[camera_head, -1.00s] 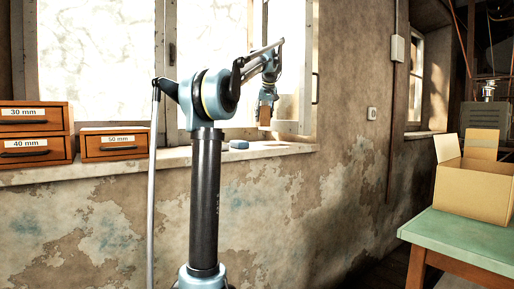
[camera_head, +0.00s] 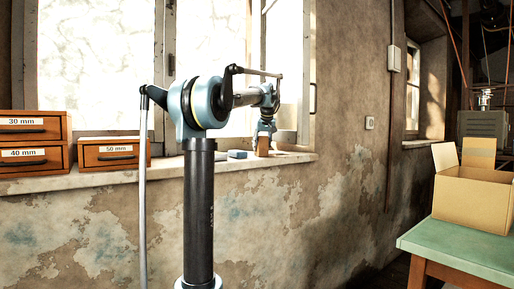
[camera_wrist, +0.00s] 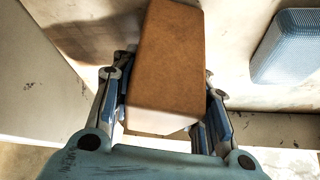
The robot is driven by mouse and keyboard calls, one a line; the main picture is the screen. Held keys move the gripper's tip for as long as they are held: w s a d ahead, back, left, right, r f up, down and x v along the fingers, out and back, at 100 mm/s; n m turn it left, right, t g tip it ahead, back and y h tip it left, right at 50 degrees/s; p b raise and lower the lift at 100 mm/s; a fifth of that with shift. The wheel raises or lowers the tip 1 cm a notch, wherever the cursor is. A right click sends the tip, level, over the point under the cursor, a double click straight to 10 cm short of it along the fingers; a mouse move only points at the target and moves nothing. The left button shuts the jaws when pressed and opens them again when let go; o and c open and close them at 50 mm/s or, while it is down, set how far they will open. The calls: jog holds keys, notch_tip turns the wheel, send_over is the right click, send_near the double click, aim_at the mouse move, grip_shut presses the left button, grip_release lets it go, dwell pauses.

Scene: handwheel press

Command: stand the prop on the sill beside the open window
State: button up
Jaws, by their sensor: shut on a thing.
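The prop appears to be a brown wooden block (camera_head: 263,147), also large in the wrist view (camera_wrist: 168,60). My gripper (camera_head: 265,131) is shut on it, with a finger on each side in the wrist view (camera_wrist: 165,112). The block hangs upright below my gripper, at or just above the pale window sill (camera_head: 110,176); I cannot tell whether it touches. The open window (camera_head: 285,75) is behind and beside it. The block's lower end is hidden in the wrist view.
A blue block (camera_head: 237,154) lies on the sill just left of the prop, with a gap, and shows in the wrist view (camera_wrist: 292,45). Labelled wooden drawers (camera_head: 112,153) stand on the sill's left. A green table (camera_head: 460,245) with an open cardboard box (camera_head: 472,198) is at right.

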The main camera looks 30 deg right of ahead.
jog(key=o, duration=1.2)
jog(key=shift+o, duration=0.2)
jog(key=shift+r, duration=0.1)
jog(key=v, duration=1.2)
